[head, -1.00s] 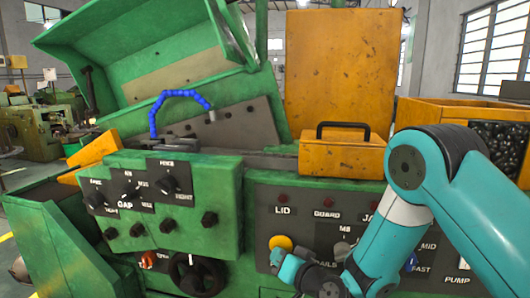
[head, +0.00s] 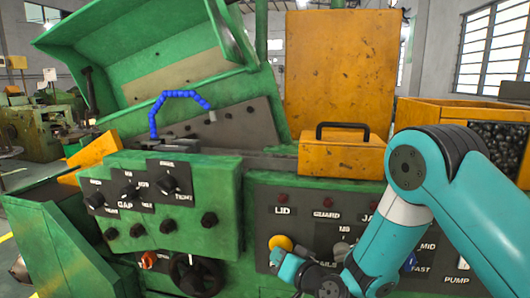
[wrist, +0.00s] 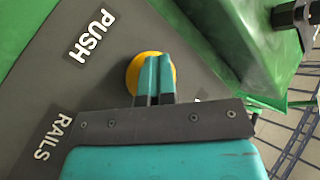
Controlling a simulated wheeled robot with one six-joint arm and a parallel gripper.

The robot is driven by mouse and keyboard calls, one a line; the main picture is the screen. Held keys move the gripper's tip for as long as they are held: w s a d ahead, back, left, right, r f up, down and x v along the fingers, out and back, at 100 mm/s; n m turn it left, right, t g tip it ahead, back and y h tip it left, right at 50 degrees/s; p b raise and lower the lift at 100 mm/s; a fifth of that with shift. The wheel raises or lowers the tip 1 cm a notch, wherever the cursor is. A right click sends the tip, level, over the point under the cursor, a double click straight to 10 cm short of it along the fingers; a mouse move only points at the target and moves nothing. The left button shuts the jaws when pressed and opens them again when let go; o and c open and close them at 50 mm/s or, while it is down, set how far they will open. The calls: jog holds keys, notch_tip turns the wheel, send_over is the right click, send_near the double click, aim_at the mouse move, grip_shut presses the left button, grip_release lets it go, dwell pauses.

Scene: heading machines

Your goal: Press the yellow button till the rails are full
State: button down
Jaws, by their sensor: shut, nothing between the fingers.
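The yellow button (head: 281,242) is a round cap on the dark panel of the green machine in the head view. In the wrist view the yellow button (wrist: 133,76) sits behind my fingertips, which cover its middle. My gripper (wrist: 153,62) is shut and empty, its teal fingers together, pointing at the button. Whether the tips touch the button or stop just short, I cannot tell. The labels PUSH (wrist: 90,36) and RAILS (wrist: 53,137) are on the panel beside it. In the head view my gripper (head: 277,258) is just below the button. The rails cannot be made out.
A green control box (head: 175,205) with several black knobs stands out left of the button. A handwheel (head: 193,275) is below it. The panel also has labelled lamps, such as LID (head: 283,198). An orange bin (head: 470,108) of dark parts stands at the right.

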jog(key=shift+w+d+r, duration=0.2)
jog(key=shift+w+d, duration=0.05)
jog(key=shift+w, duration=0.2)
jog(key=shift+w+d+r, duration=0.2)
jog(key=shift+w+d, duration=0.05)
jog(key=shift+w, duration=0.15)
jog(key=shift+b, duration=0.3)
jog(key=shift+s+a+f+b, duration=0.15)
jog(key=shift+s+b, duration=0.3)
jog(key=shift+s, duration=0.5)
jog(key=shift+s+a+b, duration=0.2)
jog(key=shift+s+b, duration=0.25)
jog(key=shift+s, duration=0.5)
jog(key=shift+s+a+f+b, duration=0.15)
jog(key=shift+s+b, duration=0.3)
jog(key=shift+s, duration=0.5)
jog(key=shift+a+r, duration=0.1)
jog(key=s+d+r+n+g, duration=0.2)
jog(key=s+r+n+g, duration=0.4)
jog(key=s+r+g, duration=0.4)
jog(key=s+d+r+g+h, duration=0.1)
jog(key=s+d+h, duration=0.1)
jog(key=s+d, duration=0.4)
jog(key=s+d+r+n+g+h+p, duration=0.1)
jog(key=s+d, duration=0.4)
jog(key=s, duration=0.6)
jog(key=shift+s+d+r+g+h, duration=0.15)
jog(key=shift+d+r+g+h, duration=0.35)
jog(key=shift+h, duration=0.7)
